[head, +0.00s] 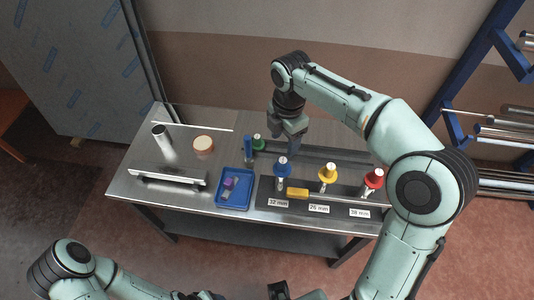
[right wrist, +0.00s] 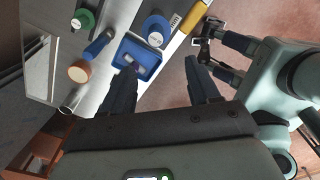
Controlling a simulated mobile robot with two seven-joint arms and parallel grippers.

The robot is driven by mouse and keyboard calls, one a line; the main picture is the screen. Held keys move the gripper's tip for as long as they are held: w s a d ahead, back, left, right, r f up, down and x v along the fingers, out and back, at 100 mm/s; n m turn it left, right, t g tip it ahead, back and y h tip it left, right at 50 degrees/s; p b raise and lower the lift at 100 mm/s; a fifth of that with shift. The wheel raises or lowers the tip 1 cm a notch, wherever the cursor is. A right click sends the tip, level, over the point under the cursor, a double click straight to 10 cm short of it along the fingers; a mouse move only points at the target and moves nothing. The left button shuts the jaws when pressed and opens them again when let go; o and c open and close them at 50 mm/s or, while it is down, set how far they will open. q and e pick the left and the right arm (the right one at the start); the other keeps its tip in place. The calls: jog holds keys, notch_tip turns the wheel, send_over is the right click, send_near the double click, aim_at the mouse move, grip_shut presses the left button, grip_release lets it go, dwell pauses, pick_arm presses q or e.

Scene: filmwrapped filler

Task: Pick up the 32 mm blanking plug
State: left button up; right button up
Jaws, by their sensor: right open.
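A blue plug (head: 282,166) with a pale top stands upright on the dark strip, behind a label that looks like 12 or 32 mm. It also shows in the right wrist view (right wrist: 156,31). A green plug (head: 259,143) stands farther back. My right gripper (head: 284,140) is open and empty above the bench, behind the blue plug; its fingers show apart in the right wrist view (right wrist: 156,70). My left gripper is not clearly shown at the bottom edge.
A blue tray (head: 235,203) holds small purple and grey pieces. A yellow block (head: 297,193) lies in front of the blue plug. A blue-handled item (head: 248,152), a tan disc (head: 203,144) and a metal tube (head: 161,139) stand left on the bench (head: 120,186).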

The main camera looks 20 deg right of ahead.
jog(key=b, duration=0.1)
send_over(283, 160)
jog(key=f, duration=0.6)
jog(key=shift+s+a+f, duration=0.1)
jog(key=shift+s+a, duration=0.2)
jog(key=shift+s, duration=0.1)
jog(key=shift+w+d+f+b, duration=0.15)
jog(key=shift+w+f+b, duration=0.05)
jog(key=shift+f, duration=1.35)
jog(key=shift+w+d+f+b, duration=0.1)
jog(key=shift+w+f+b, duration=0.05)
jog(key=shift+f, duration=1.4)
pick_arm(q)
jog(key=shift+s+f, duration=0.3)
jog(key=shift+f, duration=0.25)
jog(key=shift+s+f, duration=0.25)
jog(key=shift+f, duration=0.3)
pick_arm(e)
grip_shut()
